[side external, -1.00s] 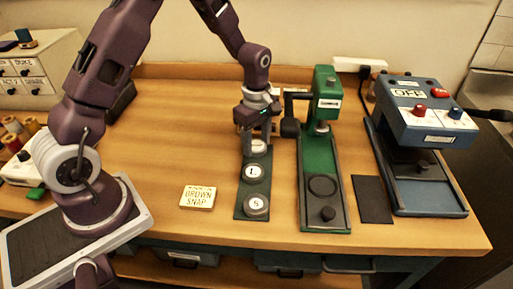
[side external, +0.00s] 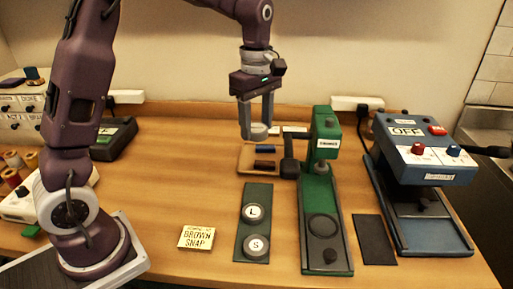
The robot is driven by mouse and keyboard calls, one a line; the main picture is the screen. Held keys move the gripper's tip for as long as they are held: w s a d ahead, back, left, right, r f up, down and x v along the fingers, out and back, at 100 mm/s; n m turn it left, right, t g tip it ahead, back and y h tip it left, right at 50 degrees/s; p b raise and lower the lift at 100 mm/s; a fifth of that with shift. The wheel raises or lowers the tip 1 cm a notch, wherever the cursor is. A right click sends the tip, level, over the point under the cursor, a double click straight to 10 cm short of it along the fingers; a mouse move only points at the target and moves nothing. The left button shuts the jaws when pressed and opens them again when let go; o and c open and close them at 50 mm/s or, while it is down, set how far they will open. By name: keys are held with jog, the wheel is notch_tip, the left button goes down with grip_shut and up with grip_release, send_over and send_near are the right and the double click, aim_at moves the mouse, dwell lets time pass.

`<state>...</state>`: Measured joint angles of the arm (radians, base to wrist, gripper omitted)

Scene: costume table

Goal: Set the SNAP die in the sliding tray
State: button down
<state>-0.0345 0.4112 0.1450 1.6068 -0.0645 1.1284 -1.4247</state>
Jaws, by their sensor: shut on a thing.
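My gripper (side external: 256,118) is raised above the back of the table, its fingers shut on a grey round die (side external: 255,132). The held die's face is not readable. The dark green die rack (side external: 244,195) holds two round dies, one marked L (side external: 252,212) and one marked S (side external: 256,246); its far end is bare. The green press (side external: 326,140) stands to the right. Its sliding tray (side external: 315,201) has a round recess (side external: 322,226) with no die visible in it, and a dark knob (side external: 330,256) at the front.
A card reading BROWN SNAP (side external: 196,238) lies left of the rack. A wooden tray (side external: 243,160) with blue and brown pieces sits behind the rack. The press's dark lever (side external: 288,165) sticks out leftward. A dark mat (side external: 374,239) and blue OFF machine (side external: 425,160) stand right.

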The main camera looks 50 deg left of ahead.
notch_tip(320, 180, up, 4)
jog(key=shift+f, duration=0.25)
jog(key=w+d+m, duration=0.2)
jog(key=w+d, duration=0.1)
jog(key=d, duration=0.7)
jog(key=m, duration=0.3)
send_over(323, 226)
notch_tip(323, 226, down, 12)
jog(key=shift+w+f, duration=0.1)
jog(key=shift+f, duration=3.2)
jog(key=shift+f, duration=0.55)
jog(key=c, duration=0.9)
grip_release()
